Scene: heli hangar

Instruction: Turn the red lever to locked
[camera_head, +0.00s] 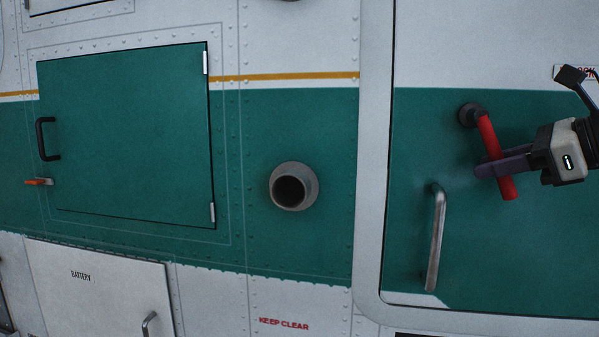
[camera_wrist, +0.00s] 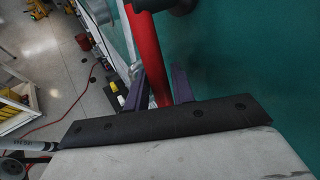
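The red lever (camera_head: 497,157) hangs from a dark round pivot (camera_head: 470,115) on the green door panel, pointing down and slightly right. My gripper (camera_head: 488,168) reaches in from the right, with its purple fingers at the lever's lower half. In the wrist view the red lever (camera_wrist: 146,45) passes between the two fingers of my gripper (camera_wrist: 159,88), one on each side. The fingers are very close to the lever; I cannot tell whether both press on it. A white label with red letters (camera_head: 566,72) above right is partly hidden by my arm.
A metal grab handle (camera_head: 436,238) stands out left of and below the lever. A round pipe outlet (camera_head: 293,187) and a green hatch (camera_head: 125,135) are further left. The wrist view shows hangar floor (camera_wrist: 60,62) with a red cable.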

